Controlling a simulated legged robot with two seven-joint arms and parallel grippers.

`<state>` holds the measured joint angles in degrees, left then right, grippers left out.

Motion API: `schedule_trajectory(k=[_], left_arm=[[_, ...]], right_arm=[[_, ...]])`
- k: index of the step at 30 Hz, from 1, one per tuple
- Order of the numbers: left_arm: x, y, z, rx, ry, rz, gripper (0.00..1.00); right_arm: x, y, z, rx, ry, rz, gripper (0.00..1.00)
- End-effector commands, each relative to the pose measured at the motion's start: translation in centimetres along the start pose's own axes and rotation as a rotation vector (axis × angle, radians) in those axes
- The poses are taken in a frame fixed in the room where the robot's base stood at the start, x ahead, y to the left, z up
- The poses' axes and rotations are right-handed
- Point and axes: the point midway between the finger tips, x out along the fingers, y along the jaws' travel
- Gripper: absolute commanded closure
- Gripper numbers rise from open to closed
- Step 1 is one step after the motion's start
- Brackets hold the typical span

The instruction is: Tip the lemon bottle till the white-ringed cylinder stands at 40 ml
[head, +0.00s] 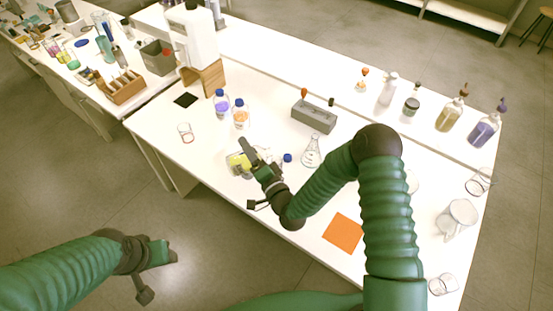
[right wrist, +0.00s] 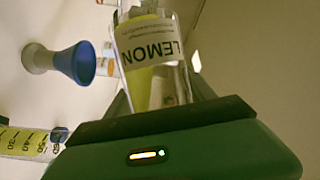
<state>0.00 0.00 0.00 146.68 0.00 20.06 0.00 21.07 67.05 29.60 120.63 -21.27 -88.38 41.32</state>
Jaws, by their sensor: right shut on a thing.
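The lemon bottle (right wrist: 150,55), clear with a white LEMON label and yellow liquid, is in my right gripper (head: 247,158). In the head view the bottle (head: 236,163) shows as a yellow patch beside the gripper, partly hidden; its exact tilt is hard to tell. A graduated cylinder (right wrist: 25,143) with yellow liquid and black marks lies at the lower left of the right wrist view. I cannot make out a white ring or an exact level. My left gripper (head: 152,270) is away from the table, over the floor; its opening is unclear.
A blue funnel-shaped piece (right wrist: 75,62) stands near the bottle. Purple (head: 222,104) and orange (head: 240,116) bottles stand behind my right gripper. A flask (head: 311,151) and grey rack (head: 314,116) are to its right. An orange mat (head: 342,232) lies near the front edge.

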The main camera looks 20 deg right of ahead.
Motion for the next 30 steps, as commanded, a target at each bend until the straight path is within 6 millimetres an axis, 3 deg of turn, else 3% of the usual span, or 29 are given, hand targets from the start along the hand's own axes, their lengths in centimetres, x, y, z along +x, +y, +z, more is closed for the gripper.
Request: schedule_trajectory(k=[4, 13, 25, 30], left_arm=[[-2.2, 0.0, -0.5, 0.0, 0.0, 0.0, 0.47], [-5.5, 0.0, -1.3, 0.0, 0.0, 0.0, 0.47], [-5.5, 0.0, -1.3, 0.0, 0.0, 0.0, 0.47], [-5.2, 0.0, -1.2, 0.0, 0.0, 0.0, 0.47]], right_arm=[[0.1, -1.5, -0.7, -0.11, -0.022, 0.029, 1.0], [0.0, -2.8, -1.7, -0.398, -0.081, 0.12, 1.0], [0.0, -2.2, -1.5, -0.474, -0.095, 0.145, 1.0], [0.2, -1.1, -0.1, -0.648, -0.133, 0.195, 1.0]])
